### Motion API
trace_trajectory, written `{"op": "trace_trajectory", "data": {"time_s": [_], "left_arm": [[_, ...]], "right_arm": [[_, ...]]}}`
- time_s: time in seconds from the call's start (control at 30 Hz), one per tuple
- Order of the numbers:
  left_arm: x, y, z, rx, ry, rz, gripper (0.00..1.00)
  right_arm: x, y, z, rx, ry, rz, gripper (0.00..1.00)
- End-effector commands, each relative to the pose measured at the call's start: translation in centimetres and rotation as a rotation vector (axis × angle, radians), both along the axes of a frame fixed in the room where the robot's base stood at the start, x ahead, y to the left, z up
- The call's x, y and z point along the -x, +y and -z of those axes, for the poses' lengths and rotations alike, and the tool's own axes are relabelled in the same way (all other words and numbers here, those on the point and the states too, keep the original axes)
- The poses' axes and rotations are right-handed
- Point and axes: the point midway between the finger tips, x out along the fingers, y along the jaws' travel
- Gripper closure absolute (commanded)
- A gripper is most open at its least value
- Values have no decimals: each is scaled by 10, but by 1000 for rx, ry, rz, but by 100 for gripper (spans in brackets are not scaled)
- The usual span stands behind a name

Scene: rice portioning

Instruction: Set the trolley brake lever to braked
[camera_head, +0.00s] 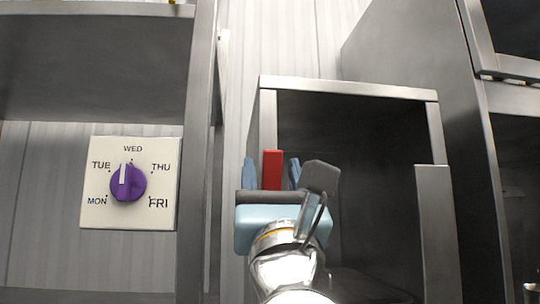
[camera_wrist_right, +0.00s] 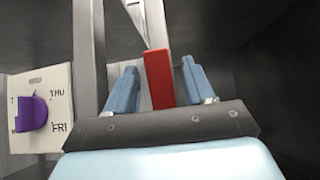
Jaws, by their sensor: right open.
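A red upright bar (camera_head: 272,170), which looks like the brake lever, shows just beyond my right gripper. It also shows in the right wrist view (camera_wrist_right: 158,78). My right gripper (camera_head: 272,162) is open, with one light blue finger to the left of the red bar and one to the right. In the wrist view the bar stands between the two fingers (camera_wrist_right: 158,72), with a gap on each side. The bar's lower end is hidden behind the gripper's palm. I cannot tell its braked or free position. My left gripper is not in view.
A steel frame (camera_head: 350,88) with a dark open inside stands around and behind the gripper. A white panel (camera_head: 95,215) with a purple day dial (camera_head: 128,184) is on the left. A steel post (camera_head: 198,150) stands between them. A tall steel unit (camera_head: 490,190) is at the right.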

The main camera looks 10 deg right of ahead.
Motion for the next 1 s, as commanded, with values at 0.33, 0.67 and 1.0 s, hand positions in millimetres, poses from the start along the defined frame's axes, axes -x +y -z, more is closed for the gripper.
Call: {"op": "trace_trajectory", "data": {"time_s": [0.33, 0.67, 1.0], "left_arm": [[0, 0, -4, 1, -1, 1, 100], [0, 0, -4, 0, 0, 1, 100], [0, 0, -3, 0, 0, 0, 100]], "right_arm": [[-7, 0, -7, 1, -1, 0, 47], [-7, 0, -7, 1, -1, 0, 87], [-7, 0, -6, 1, -3, 0, 100]]}}
